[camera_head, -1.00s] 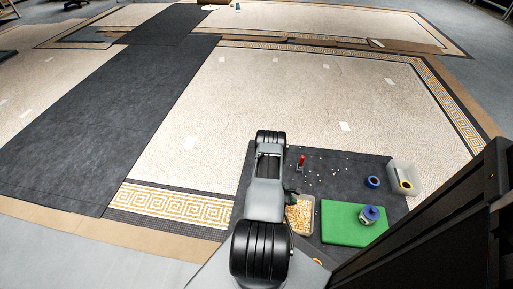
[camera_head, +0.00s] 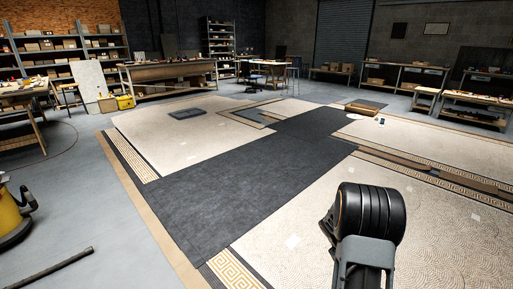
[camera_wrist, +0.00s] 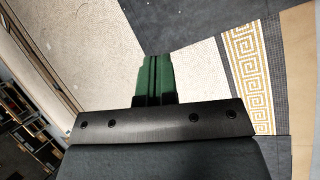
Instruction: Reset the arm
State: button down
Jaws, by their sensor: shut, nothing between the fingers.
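My gripper (camera_wrist: 155,80) shows in the wrist view with its green fingers together and nothing between them. It points out over the mosaic floor, clear of any object. In the head view my arm rises at the lower right, with a black joint and a grey link showing; the gripper itself is not visible there. The mosaic panel (camera_head: 200,135) lies on the floor at the left, and another pale panel (camera_head: 290,240) lies at the front right.
A dark mat strip (camera_head: 250,175) runs between the panels. A yellow machine (camera_head: 12,215) stands at the left edge, with a dark pole (camera_head: 50,268) on the grey floor. Workbenches (camera_head: 170,75) and shelves (camera_head: 75,55) line the back. The grey floor at left is mostly open.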

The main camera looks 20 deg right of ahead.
jog(key=a+r+m+t+y+p, duration=0.15)
jog(key=a+r+p, duration=0.35)
jog(key=a+r, duration=0.5)
jog(key=a+r+t+p, duration=0.35)
jog(key=a+r, duration=0.25)
jog(key=r, duration=0.9)
jog(key=s+a+r+t+y+p, duration=0.2)
jog(key=s+a+r+p, duration=0.4)
jog(key=a+r, duration=0.6)
jog(key=shift+a+r+y+p, duration=0.15)
jog(key=shift+a+y+p, duration=0.2)
jog(key=shift+y+p, duration=0.55)
